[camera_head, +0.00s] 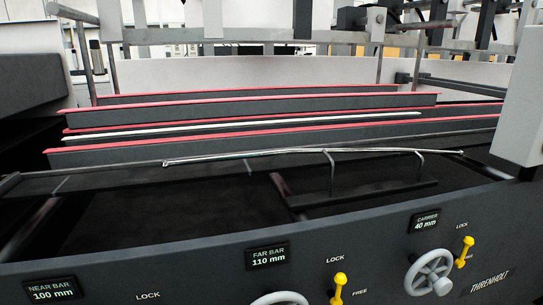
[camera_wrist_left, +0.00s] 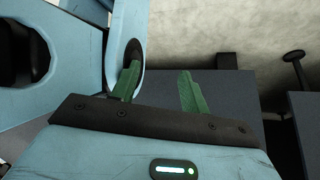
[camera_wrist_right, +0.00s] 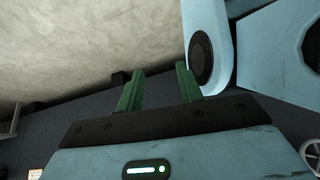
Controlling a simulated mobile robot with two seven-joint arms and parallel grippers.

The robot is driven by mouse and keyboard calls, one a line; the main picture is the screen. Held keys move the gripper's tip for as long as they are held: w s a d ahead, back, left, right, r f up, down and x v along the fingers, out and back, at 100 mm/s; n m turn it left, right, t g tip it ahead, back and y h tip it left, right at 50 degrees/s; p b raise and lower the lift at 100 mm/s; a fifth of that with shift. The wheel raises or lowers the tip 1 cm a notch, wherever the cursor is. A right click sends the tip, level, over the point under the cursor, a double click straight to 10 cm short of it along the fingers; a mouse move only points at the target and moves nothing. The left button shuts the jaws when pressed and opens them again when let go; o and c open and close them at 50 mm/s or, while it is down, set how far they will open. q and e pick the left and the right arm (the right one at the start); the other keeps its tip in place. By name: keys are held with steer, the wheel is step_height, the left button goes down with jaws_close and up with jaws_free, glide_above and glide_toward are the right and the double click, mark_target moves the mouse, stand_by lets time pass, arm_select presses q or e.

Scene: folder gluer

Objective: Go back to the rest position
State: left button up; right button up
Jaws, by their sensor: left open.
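Neither gripper shows in the head view. In the left wrist view my left gripper (camera_wrist_left: 158,82) has its two green fingers apart with nothing between them. In the right wrist view my right gripper (camera_wrist_right: 160,82) also has its green fingers apart and empty. Pale blue arm links of mine show close by in both wrist views. Both grippers point towards a grey floor and dark panels and touch nothing visible.
The folder gluer's dark front panel (camera_head: 190,275) crosses the head view, with a grey handwheel (camera_head: 430,272), yellow levers (camera_head: 338,288) and displays (camera_head: 268,257). Red-edged bars (camera_head: 250,110) and a thin bent rod (camera_head: 300,152) lie behind it. A black-topped post (camera_wrist_left: 295,60) stands right in the left wrist view.

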arm_select(q)
steer(key=w+r+t+p, duration=0.1)
steer(key=w+r+p, duration=0.2)
steer(key=r+p, duration=0.9)
steer(key=w+d+r+t+p, duration=0.1)
steer(key=w+r+p, duration=0.3)
steer(key=r+p, duration=0.8)
steer(key=shift+w+r+t+p, duration=0.15)
steer(key=shift+r+t+p, duration=0.2)
steer(key=shift+r+t, duration=0.35)
arm_select(e)
steer(key=w+r+t, duration=0.1)
steer(key=w+r, duration=0.1)
steer(key=r, duration=1)
steer(key=w+a+r+t, duration=0.1)
steer(key=w+r, duration=0.2)
steer(key=r, duration=1)
steer(key=shift+w+a+t, duration=0.15)
steer(key=shift+w+t, duration=0.15)
steer(key=shift+w, duration=0.05)
arm_select(q)
steer(key=shift+r, duration=0.1)
arm_select(e)
steer(key=shift+w+r, duration=0.15)
